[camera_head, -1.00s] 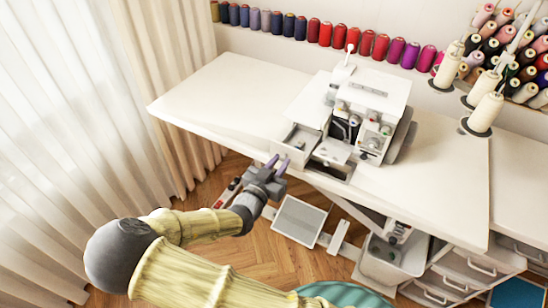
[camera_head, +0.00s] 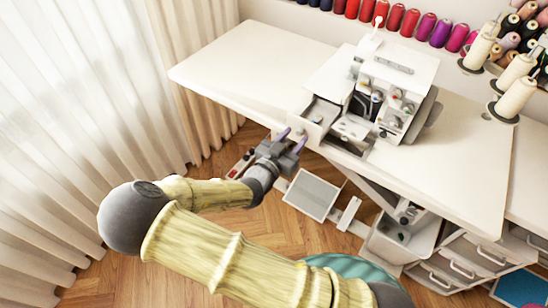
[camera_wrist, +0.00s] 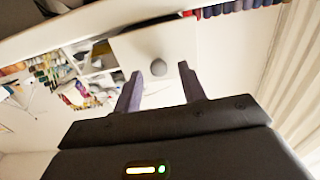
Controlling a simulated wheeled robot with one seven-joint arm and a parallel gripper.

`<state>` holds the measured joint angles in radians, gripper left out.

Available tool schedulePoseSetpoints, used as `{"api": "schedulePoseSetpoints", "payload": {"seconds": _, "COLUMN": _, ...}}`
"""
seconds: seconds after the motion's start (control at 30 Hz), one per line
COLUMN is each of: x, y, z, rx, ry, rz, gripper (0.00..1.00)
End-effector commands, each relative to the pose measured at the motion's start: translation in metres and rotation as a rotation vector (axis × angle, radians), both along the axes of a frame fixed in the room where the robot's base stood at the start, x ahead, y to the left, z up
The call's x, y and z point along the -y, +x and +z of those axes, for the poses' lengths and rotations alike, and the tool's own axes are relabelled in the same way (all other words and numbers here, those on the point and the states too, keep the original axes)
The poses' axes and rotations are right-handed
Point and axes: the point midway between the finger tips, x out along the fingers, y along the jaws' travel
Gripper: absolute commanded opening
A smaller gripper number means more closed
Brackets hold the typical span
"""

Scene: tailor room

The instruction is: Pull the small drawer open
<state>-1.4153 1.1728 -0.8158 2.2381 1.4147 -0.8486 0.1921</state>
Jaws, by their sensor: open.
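The small drawer (camera_head: 301,126) is a pale box at the left front of the white sewing machine (camera_head: 390,80). It stands partly out, and its inside shows from above. In the wrist view its flat white front (camera_wrist: 178,45) carries a round grey knob (camera_wrist: 157,67). My gripper (camera_head: 292,138) is in front of the drawer with its two purple fingers apart. In the wrist view the knob appears between the fingertips (camera_wrist: 160,71). I cannot tell whether either finger touches it.
The machine stands on a white table (camera_head: 245,65) whose front edge runs near my gripper. Thread spools line the back. A pedal (camera_head: 311,195) is on the wooden floor below. A curtain (camera_head: 90,120) hangs at the left.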

Motion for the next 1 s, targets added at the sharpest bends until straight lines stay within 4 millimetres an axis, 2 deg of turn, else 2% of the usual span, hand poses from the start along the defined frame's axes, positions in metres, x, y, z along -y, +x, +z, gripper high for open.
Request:
{"api": "schedulePoseSetpoints", "payload": {"seconds": 0.17, "x": -0.014, "y": -0.024, "z": 0.000, "rx": -0.003, "ry": 0.001, "rz": 0.004, "gripper": 0.41}}
{"api": "schedulePoseSetpoints", "payload": {"seconds": 0.7, "x": -0.066, "y": -0.118, "z": 0.000, "rx": -0.002, "ry": 0.002, "rz": 0.004, "gripper": 0.41}}
{"api": "schedulePoseSetpoints", "payload": {"seconds": 0.83, "x": -0.076, "y": -0.135, "z": 0.000, "rx": -0.001, "ry": 0.002, "rz": 0.003, "gripper": 0.41}}
{"api": "schedulePoseSetpoints", "payload": {"seconds": 1.0, "x": -0.081, "y": -0.146, "z": 0.000, "rx": -0.002, "ry": 0.001, "rz": 0.001, "gripper": 0.41}}
